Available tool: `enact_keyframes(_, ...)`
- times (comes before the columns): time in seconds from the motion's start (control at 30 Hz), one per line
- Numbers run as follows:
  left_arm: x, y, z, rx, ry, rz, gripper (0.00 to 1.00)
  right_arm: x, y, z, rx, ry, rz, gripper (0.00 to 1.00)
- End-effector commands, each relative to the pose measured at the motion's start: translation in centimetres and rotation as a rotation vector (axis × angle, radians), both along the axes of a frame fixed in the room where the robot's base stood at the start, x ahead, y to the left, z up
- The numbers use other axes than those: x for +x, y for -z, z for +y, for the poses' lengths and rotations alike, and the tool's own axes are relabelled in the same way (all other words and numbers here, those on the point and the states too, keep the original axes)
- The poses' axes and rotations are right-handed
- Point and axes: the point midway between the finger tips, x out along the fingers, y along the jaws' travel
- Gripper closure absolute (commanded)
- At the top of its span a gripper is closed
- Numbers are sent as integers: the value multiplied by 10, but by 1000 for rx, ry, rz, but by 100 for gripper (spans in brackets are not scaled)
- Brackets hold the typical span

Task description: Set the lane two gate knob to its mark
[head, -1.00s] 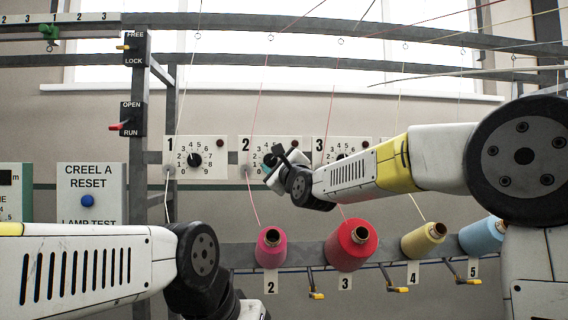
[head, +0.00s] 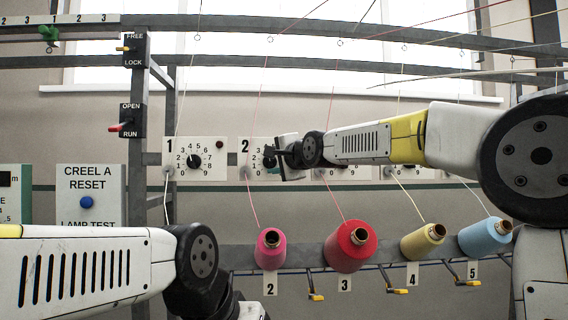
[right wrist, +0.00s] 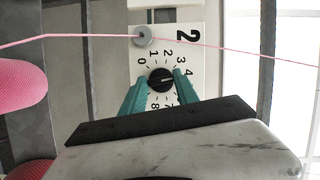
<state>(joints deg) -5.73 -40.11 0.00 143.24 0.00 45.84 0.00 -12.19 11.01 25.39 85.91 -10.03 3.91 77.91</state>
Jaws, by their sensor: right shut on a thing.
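The lane two gate knob (right wrist: 160,80) is a black round dial on a white plate (right wrist: 190,58) marked 2, with numbers around it. In the right wrist view my right gripper (right wrist: 160,90) has its teal fingers on either side of the knob, shut on it. A pale pointer line on the knob points roughly right in that view; fingers hide some numbers. In the head view the right gripper (head: 272,164) covers much of the lane two dial plate (head: 250,148). My left arm is at lower left, and its fingers are out of view.
The lane one dial (head: 194,161) is just left. The lane three dial is partly behind my right arm. Pink (head: 270,250) and red (head: 350,246) spools stand below, with threads rising past the panels. A thread eyelet (right wrist: 143,36) sits near the knob.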

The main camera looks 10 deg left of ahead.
Motion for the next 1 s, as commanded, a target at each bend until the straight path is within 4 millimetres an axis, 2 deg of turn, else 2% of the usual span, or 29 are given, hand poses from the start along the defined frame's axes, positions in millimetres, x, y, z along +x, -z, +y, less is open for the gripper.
enact_keyframes(1.0, 0, 0, 0, 0, 0, 0, 100, -2, -3, 6, -931, -3, -266, 100)
